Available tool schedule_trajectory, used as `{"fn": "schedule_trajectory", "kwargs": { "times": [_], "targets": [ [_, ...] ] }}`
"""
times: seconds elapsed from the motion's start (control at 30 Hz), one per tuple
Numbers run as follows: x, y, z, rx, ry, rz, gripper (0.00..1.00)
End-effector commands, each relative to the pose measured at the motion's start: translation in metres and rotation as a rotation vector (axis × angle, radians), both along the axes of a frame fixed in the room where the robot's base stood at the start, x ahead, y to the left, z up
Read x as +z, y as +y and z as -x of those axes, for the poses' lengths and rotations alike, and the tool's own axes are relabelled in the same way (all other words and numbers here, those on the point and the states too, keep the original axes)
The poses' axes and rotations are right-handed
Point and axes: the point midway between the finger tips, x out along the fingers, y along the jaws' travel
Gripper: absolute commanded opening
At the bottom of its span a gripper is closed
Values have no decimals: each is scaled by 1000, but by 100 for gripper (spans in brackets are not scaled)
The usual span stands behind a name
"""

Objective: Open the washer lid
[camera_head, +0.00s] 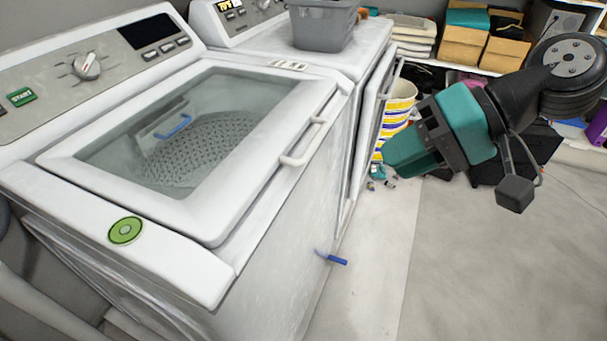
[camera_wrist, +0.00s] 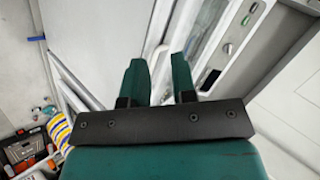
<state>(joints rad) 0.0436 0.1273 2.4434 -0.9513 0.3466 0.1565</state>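The washer (camera_head: 270,255) stands at the left in the head view. Its lid (camera_head: 225,210), a white frame around a clear window, is shut, with the perforated drum showing through. The white lid handle (camera_head: 303,145) sticks out along the lid's right edge. My teal gripper (camera_head: 405,152) is in the air to the right of the washer, apart from the handle. In the wrist view my gripper (camera_wrist: 158,82) has its two fingers spread with nothing between them. A white handle (camera_wrist: 153,66) shows beyond the fingers; I cannot tell whether it belongs to the lid.
A second white machine (camera_head: 350,60) stands behind the washer, with a grey bin (camera_head: 322,27) on top. A white door panel (camera_head: 372,110) with a handle is at its front. A striped bucket (camera_head: 400,100) stands beyond. The floor (camera_head: 470,270) at front right is clear.

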Motion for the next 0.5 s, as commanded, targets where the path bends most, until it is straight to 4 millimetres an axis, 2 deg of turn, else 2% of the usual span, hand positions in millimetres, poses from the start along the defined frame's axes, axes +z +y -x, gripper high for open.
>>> {"fn": "schedule_trajectory", "kwargs": {
  "times": [0.03,0.13,0.2,0.3,0.4,0.5],
  "targets": [
    [-40,-4,-22,-80,43,-96,25],
    [-62,-14,-58,-219,100,-276,25],
    [-72,-23,-77,-300,131,-380,25],
    [-80,-36,-96,-379,159,-482,25],
    [-81,-40,-105,-416,174,-532,25],
    [-81,-32,-109,-420,176,-543,25]
  ]
}}
